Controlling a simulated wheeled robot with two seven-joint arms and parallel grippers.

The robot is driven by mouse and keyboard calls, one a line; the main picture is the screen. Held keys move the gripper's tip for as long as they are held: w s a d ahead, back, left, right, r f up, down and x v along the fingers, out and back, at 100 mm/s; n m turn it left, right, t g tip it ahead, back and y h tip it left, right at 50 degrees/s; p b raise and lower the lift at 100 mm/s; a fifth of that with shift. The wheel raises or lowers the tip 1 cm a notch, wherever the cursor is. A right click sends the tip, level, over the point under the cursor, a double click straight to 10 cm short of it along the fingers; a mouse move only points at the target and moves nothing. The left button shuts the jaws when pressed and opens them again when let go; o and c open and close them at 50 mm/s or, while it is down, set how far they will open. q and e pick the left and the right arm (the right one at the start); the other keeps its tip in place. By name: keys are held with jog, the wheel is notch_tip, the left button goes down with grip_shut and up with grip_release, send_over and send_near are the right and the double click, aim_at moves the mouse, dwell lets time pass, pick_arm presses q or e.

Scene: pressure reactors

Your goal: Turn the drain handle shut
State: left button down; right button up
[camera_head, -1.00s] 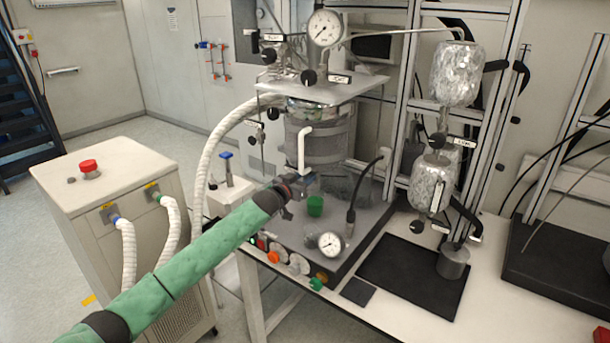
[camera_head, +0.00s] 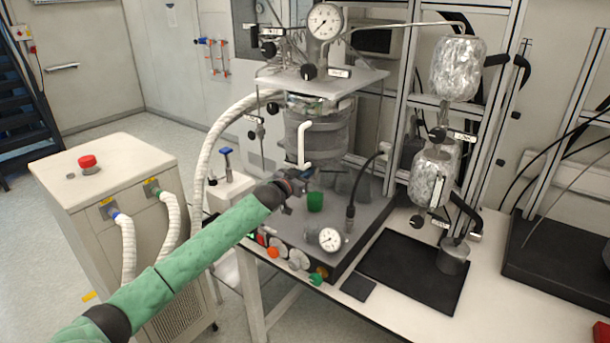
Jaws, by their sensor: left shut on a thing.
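The pressure reactor (camera_head: 325,135) is a metal vessel under a square top plate. A white bent bar (camera_head: 303,147) stands upright at its front. My left arm reaches in from the lower left in a green sleeve. My left gripper (camera_head: 304,182) is at the drain below the vessel, shut on the drain handle. The handle is small and mostly hidden by the jaws, so its angle cannot be read. A green cup (camera_head: 315,201) stands just below and right of the gripper. My right gripper is not in view.
A round gauge (camera_head: 330,238) and coloured knobs sit on the front of the reactor base. A black probe cable (camera_head: 352,200) rises to the right. Foil-wrapped vessels (camera_head: 431,174) stand over a black mat. A white chiller cabinet (camera_head: 104,170) with hoses stands left.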

pick_arm(q)
jog(key=shift+s+d+f+m+b, duration=0.1)
jog(key=shift+m+b, duration=0.6)
jog(key=shift+m, duration=0.4)
jog(key=m+b, duration=0.1)
jog(key=m, duration=0.1)
jog(key=shift+s+d+m, duration=0.1)
jog(key=shift+d+m, duration=0.05)
jog(key=shift+m, duration=0.25)
jog(key=shift+s+d+f+m+b, duration=0.15)
jog(key=shift+m+b, duration=0.25)
jog(key=shift+m, duration=1.6)
jog(key=shift+d+f+m+b, duration=0.1)
jog(key=shift+f+m+b, duration=0.25)
jog(key=shift+m, duration=1.65)
jog(key=shift+s+d+f+m+b, duration=0.15)
jog(key=shift+m+b, duration=0.3)
jog(key=shift+m, duration=1.55)
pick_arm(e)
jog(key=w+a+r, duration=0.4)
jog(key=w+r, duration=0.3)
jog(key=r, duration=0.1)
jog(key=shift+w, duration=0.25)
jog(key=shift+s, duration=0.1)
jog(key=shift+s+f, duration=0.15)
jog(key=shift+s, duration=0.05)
pick_arm(q)
jog(key=c, duration=1.5)
grip_release()
jog(key=shift+o, duration=0.2)
